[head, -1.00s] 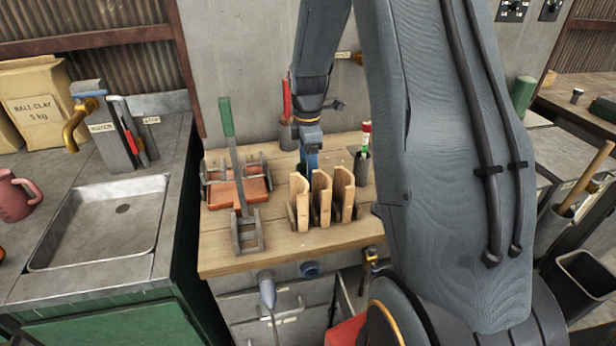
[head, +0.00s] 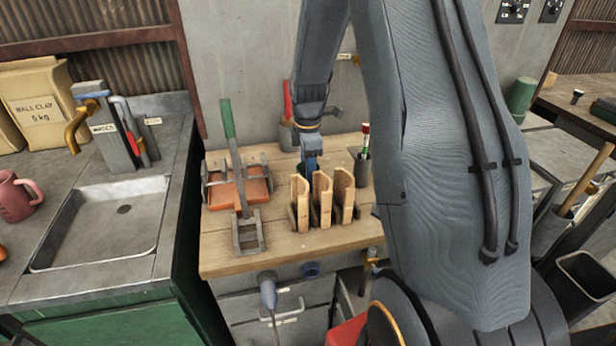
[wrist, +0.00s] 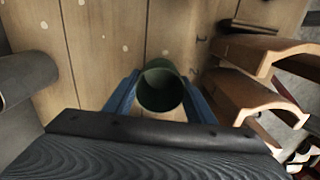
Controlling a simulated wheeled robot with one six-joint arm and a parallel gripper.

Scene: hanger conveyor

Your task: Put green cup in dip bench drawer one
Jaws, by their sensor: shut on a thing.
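My gripper (wrist: 161,100) has its blue fingers on both sides of the green cup (wrist: 160,88), whose open mouth faces the wrist camera. In the head view my gripper (head: 311,158) points down over the back of the wooden bench (head: 285,243), behind the wooden pieces. The cup is mostly hidden there; I cannot tell whether it touches the bench top. Below the bench top is a grey drawer front (head: 290,302) with a small label too small to read. I cannot tell which drawer is drawer one.
Curved wooden pieces (head: 322,200) stand upright in front of my gripper. A rust-coloured tray (head: 238,191) and a green-handled tool (head: 228,120) are left of them. A small holder (head: 362,168) stands right. A grey nozzle (head: 267,290) sticks out before the drawers. A sink (head: 100,225) is left.

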